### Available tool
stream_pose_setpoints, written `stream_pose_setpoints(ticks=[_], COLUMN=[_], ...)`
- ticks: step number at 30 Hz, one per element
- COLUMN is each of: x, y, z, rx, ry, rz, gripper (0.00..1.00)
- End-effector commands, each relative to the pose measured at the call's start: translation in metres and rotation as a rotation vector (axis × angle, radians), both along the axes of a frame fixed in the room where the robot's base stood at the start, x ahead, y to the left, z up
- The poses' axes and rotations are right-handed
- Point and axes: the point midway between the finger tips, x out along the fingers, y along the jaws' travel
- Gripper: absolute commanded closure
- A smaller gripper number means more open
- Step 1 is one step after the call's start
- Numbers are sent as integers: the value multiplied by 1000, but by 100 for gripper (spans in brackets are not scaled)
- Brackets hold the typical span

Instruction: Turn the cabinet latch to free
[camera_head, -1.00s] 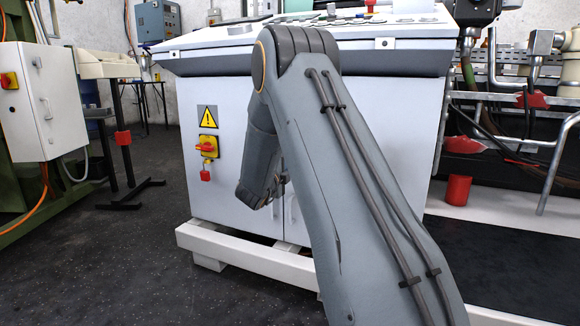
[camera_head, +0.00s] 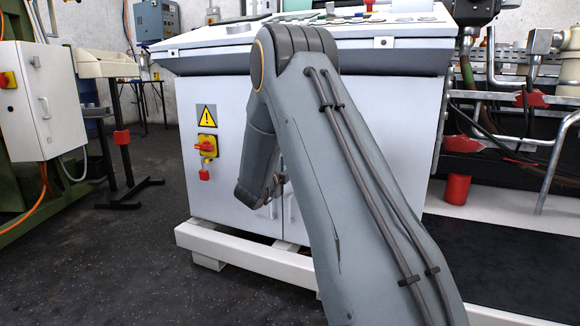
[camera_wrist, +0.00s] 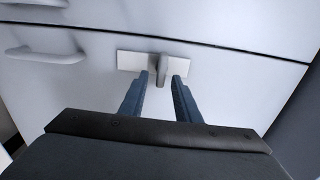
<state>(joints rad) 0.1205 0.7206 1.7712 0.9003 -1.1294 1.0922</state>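The cabinet (camera_head: 228,140) is white, below a sloped control panel. In the wrist view, the latch (camera_wrist: 162,72) is a grey lever standing out from a pale rectangular plate (camera_wrist: 130,61) on the cabinet front. My gripper (camera_wrist: 160,78) is open, with one blue-grey finger on each side of the lever. Gaps show between the fingers and the lever, so it does not look clamped. In the head view my arm hides the latch and most of the gripper.
A curved handle (camera_wrist: 45,55) is left of the latch. The cabinet front also carries a red and yellow switch (camera_head: 206,146) under a warning sign (camera_head: 207,115). A white base rail (camera_head: 245,252) runs along the floor. Open dark floor lies to the left.

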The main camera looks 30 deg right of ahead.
Motion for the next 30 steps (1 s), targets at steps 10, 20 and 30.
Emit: stream_pose_setpoints(ticks=[10,20,30], x=[-31,-48,-48], y=[37,59,59], z=[3,0,0], rx=[0,1,1], ry=[1,1,1], rz=[0,-2,-2], gripper=[70,70,70])
